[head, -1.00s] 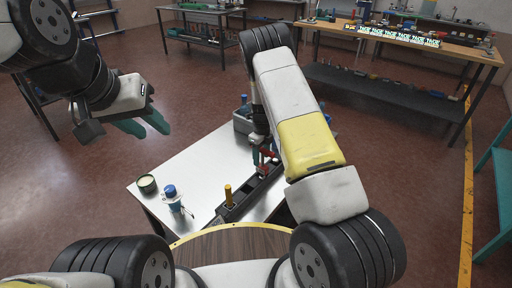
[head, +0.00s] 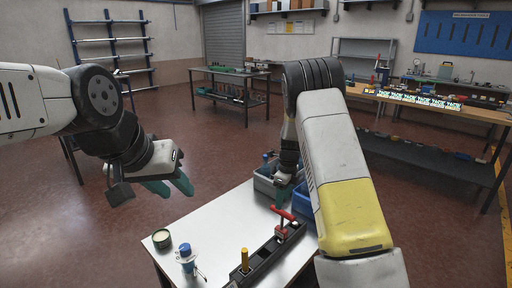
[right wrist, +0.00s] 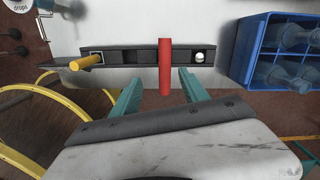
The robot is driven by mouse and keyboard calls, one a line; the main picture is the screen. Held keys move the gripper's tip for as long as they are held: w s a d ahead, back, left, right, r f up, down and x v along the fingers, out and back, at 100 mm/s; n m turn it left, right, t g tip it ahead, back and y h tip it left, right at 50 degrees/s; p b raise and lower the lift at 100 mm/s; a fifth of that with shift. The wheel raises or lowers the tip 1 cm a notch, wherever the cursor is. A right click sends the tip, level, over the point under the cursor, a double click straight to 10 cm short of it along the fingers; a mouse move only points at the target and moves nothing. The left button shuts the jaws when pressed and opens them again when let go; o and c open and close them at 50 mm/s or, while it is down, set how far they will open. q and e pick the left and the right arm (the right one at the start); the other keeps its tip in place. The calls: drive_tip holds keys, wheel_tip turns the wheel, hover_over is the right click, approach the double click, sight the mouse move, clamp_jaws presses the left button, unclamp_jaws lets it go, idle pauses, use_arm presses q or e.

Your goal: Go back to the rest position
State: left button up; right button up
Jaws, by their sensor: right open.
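My left gripper (head: 168,188) hangs at the left in the head view, its teal fingers apart and empty, in the air left of the white table (head: 214,216). My right gripper (head: 281,198) is over the table, partly hidden by its arm. In the right wrist view its teal fingers (right wrist: 160,84) are open on either side of a red handle (right wrist: 165,68), apart from it. The red handle also shows in the head view (head: 284,213). It belongs to a tool at the black rack (right wrist: 130,54).
A yellow-handled tool (head: 244,260) stands in the rack. A grey bin (head: 264,182) and a blue bin (right wrist: 262,50) are near my right arm. Open floor lies left of the table.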

drive_tip(key=s+r+n+t+y, duration=0.1)
drive_tip(key=s+r+n, duration=0.55)
drive_tip(key=r, duration=0.45)
drive_tip(key=s+r+n+t+y, duration=0.1)
drive_tip(key=s+r+n+t, duration=0.1)
drive_tip(key=s+r+n, duration=0.65)
drive_tip(key=s+r+n+t, duration=0.1)
drive_tip(key=s+r+n, duration=0.2)
drive_tip(key=s, duration=0.3)
drive_tip(key=s+r+n+t, duration=0.1)
drive_tip(key=s+r+n, duration=0.1)
drive_tip(key=s, duration=0.4)
drive_tip(key=s+d+r+n, duration=0.1)
drive_tip(key=s+r+n, duration=0.2)
drive_tip(key=s+n, duration=0.2)
drive_tip(key=shift+s+r+t, duration=0.3)
drive_tip(key=shift+s+t, duration=0.1)
drive_tip(key=shift+s, duration=0.1)
